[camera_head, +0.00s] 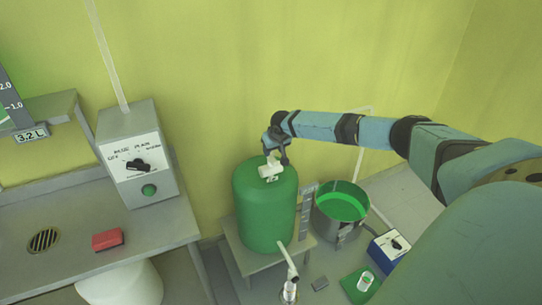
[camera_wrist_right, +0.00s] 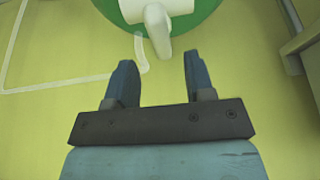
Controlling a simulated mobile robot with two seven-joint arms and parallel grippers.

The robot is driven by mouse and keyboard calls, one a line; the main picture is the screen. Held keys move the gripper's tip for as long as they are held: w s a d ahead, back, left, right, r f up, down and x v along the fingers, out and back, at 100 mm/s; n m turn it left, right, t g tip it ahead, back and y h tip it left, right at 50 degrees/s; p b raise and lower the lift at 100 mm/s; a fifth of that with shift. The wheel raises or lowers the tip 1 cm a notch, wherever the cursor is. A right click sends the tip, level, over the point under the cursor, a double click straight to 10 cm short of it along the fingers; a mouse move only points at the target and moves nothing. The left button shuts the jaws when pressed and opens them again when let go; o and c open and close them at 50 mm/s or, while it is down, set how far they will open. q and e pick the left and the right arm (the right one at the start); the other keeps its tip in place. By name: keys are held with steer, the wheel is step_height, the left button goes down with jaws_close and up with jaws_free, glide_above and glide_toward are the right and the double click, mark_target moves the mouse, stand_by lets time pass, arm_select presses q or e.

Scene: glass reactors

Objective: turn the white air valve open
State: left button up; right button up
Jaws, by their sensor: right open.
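The white air valve (camera_head: 270,169) sits on top of the green tank (camera_head: 264,215). In the right wrist view the valve's white body shows at the top edge, partly cut off, and its handle (camera_wrist_right: 157,31) points down toward my fingers. My right gripper (camera_head: 278,152) is at the valve in the head view. In the right wrist view its two fingers (camera_wrist_right: 155,75) are open and empty, and the handle tip lies just beyond them, roughly between their lines. Whether a finger touches the valve cannot be told. My left gripper is not in view.
A grey control box (camera_head: 137,155) with a black knob stands on the bench at left, near a red block (camera_head: 108,240). Right of the tank are a bucket of green liquid (camera_head: 342,206) and a blue box with a dial (camera_head: 390,250). A white-handled tap (camera_head: 289,265) stands in front.

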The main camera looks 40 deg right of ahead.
mark_target(271, 156)
steer(key=shift+x, duration=2.4)
jaws_close()
